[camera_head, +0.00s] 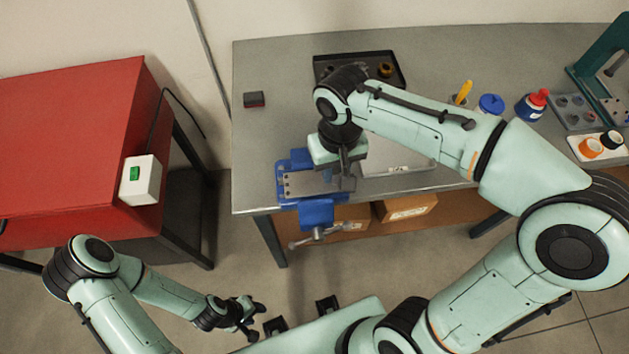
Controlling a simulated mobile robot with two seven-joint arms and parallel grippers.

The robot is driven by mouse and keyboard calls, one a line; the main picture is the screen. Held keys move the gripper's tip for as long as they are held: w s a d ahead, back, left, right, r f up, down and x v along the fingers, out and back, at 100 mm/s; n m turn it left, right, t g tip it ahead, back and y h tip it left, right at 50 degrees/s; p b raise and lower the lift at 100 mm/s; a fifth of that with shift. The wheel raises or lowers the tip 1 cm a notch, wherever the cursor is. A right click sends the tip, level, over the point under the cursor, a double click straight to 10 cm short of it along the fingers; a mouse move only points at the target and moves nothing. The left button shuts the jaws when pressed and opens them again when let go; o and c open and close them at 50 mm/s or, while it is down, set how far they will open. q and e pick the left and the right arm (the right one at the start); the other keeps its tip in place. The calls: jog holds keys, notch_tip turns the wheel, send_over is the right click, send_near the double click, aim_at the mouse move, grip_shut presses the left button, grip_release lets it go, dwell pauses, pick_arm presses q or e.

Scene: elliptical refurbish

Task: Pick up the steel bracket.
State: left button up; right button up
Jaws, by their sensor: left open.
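The steel bracket (303,184) looks like a flat grey plate with small dark holes. It lies in the blue vise (316,213) at the front left edge of the grey workbench. My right gripper (346,179) points down at the right end of the bracket, and its body hides that end. I cannot tell whether its fingers touch the bracket or are closed around it. My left gripper (251,320) is open and empty, low in front of the bench and well away from the vise.
The workbench (270,66) holds a black tray (325,60) at the back, a small dark red block (254,100), and bottles (531,105) and a green machine (603,60) at the right. A red cabinet (70,140) stands left. Cardboard boxes (408,208) sit below.

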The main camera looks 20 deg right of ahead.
grip_shut()
dwell(1.1)
